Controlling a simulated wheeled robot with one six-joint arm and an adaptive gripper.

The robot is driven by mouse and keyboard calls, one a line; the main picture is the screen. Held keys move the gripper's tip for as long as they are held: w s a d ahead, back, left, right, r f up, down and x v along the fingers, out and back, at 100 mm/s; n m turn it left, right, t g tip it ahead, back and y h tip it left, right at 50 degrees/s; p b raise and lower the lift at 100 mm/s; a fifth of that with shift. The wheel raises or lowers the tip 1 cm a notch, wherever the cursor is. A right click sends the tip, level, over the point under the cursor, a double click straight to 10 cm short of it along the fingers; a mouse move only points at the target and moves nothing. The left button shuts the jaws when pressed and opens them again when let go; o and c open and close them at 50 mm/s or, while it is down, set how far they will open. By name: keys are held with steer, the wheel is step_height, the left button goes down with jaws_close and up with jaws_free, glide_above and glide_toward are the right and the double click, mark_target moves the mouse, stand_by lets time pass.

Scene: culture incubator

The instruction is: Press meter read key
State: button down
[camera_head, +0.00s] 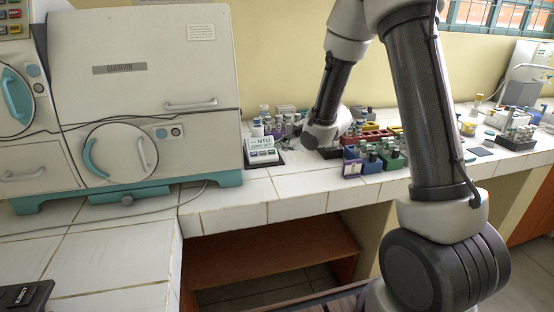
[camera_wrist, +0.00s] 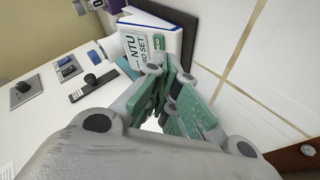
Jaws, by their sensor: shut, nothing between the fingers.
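The meter (camera_head: 261,146) is a small white box marked NTU, with a row of keys along its sloped front. It sits on a dark mat on the tiled counter. The fingers hide part of the meter's front, and the read key cannot be made out. In the head view the wrist hides most of the gripper.
A large cream incubator (camera_head: 150,90) stands left of the meter. Vial racks (camera_head: 375,155) and a red rack (camera_head: 370,137) stand right of the meter. In the wrist view, small dark devices (camera_wrist: 95,85) lie on the counter at left. Bare tiles (camera_head: 290,190) lie in front.

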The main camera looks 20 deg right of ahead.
mark_target(272, 152)
steer(key=w+a+r+n+t+y, duration=0.1)
steer(key=a+r+n+y, duration=0.1)
steer(key=r, duration=0.3)
steer(key=shift+w+a+r+n+t, duration=0.2)
steer(key=shift+a+n+t, duration=0.2)
steer(key=shift+a+n, duration=0.2)
steer(key=shift+w+f, duration=0.65)
steer(key=shift+f, duration=0.65)
steer(key=shift+w+f, duration=0.65)
steer(key=shift+f, duration=0.7)
steer(key=shift+w+f, duration=0.65)
steer(key=shift+f, duration=0.65)
steer(key=shift+w+f, duration=0.2)
steer(key=shift+f, duration=0.2)
steer(key=shift+w+f, duration=0.15)
steer(key=shift+f, duration=0.15)
steer(key=shift+r, duration=0.15)
steer(key=shift+s+r, duration=0.35)
steer(key=shift+r, duration=0.2)
